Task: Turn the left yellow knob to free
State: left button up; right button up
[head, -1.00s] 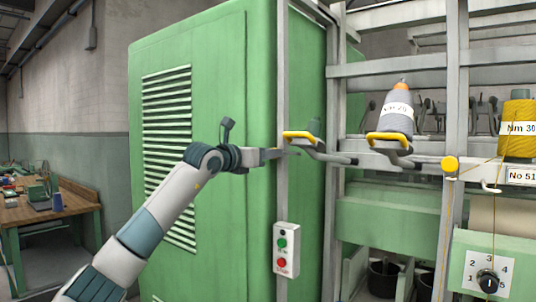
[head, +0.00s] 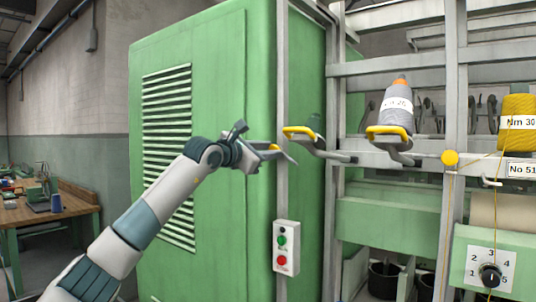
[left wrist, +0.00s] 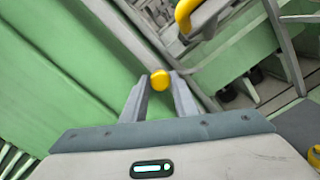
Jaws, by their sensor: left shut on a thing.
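The left yellow knob (head: 274,147) is mostly hidden by my fingers at the grey post beside the green cabinet. In the left wrist view the round yellow knob (left wrist: 160,80) shows between my two fingertips. My left gripper (head: 284,154) is shut on it, its fingers tilted in the head view. A second yellow knob (head: 450,158) sits on the right post, apart from my gripper. My right gripper is not in view.
A yellow-tipped bracket (head: 300,131) sticks out just right of my gripper. A grey cone (head: 396,105) stands by another bracket. A switch box (head: 286,248) with green and red buttons hangs below. A green cabinet (head: 220,60) fills the left.

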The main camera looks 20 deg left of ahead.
pick_arm(q)
jog(key=m, duration=1.1)
jog(key=shift+d+f, duration=0.1)
jog(key=shift+f, duration=0.15)
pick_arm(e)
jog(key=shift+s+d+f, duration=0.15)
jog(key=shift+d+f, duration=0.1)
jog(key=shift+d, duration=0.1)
pick_arm(q)
jog(key=shift+m, duration=0.3)
jog(key=o, duration=0.7)
jog(key=shift+o, duration=0.2)
jog(key=shift+s, duration=0.15)
